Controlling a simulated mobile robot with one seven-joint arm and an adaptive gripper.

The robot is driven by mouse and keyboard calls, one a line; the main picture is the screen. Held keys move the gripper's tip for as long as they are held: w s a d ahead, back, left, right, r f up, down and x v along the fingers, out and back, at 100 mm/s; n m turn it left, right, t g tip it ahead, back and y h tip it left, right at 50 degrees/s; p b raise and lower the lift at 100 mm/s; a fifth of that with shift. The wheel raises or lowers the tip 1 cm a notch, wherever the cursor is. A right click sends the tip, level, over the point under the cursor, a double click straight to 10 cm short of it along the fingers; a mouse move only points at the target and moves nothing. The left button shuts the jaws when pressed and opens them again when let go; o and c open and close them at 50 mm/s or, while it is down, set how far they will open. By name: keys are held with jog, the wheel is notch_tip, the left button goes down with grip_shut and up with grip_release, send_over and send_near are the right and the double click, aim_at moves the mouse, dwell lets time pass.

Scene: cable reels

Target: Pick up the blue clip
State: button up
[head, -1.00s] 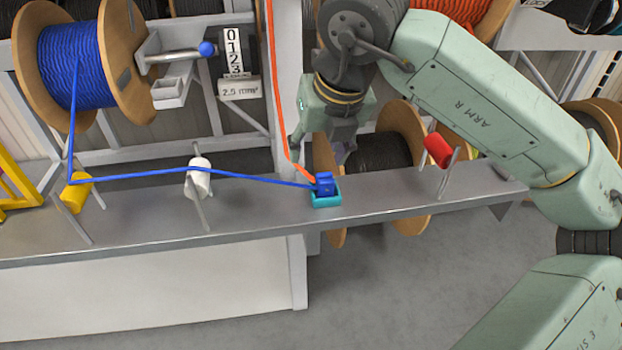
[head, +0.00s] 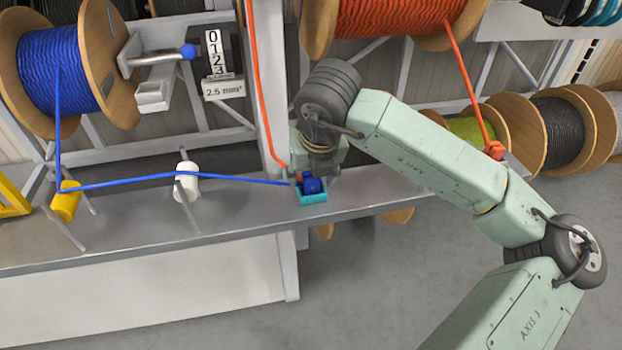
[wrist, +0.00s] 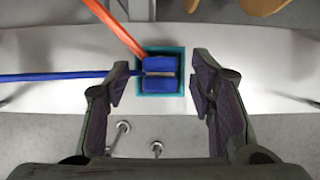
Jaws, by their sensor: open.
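The blue clip (head: 313,186) sits in a small teal tray (head: 313,200) on the grey bench, at the end of a blue cable. In the wrist view the clip (wrist: 160,72) shows two blue blocks with a grey strip between them, inside the teal tray (wrist: 181,55). My gripper (head: 318,172) is low over the tray in the head view. In the wrist view my gripper (wrist: 159,84) is open, one finger on each side of the tray. The fingers look apart from the clip. The exact height gap is hard to tell.
The blue cable (head: 120,183) runs left past a white roller (head: 187,180) to a yellow roller (head: 66,201). An orange cable (head: 260,90) comes down beside the tray. The bench's front edge lies close to the tray.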

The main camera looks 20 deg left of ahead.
jog(key=shift+c, duration=0.4)
grip_shut()
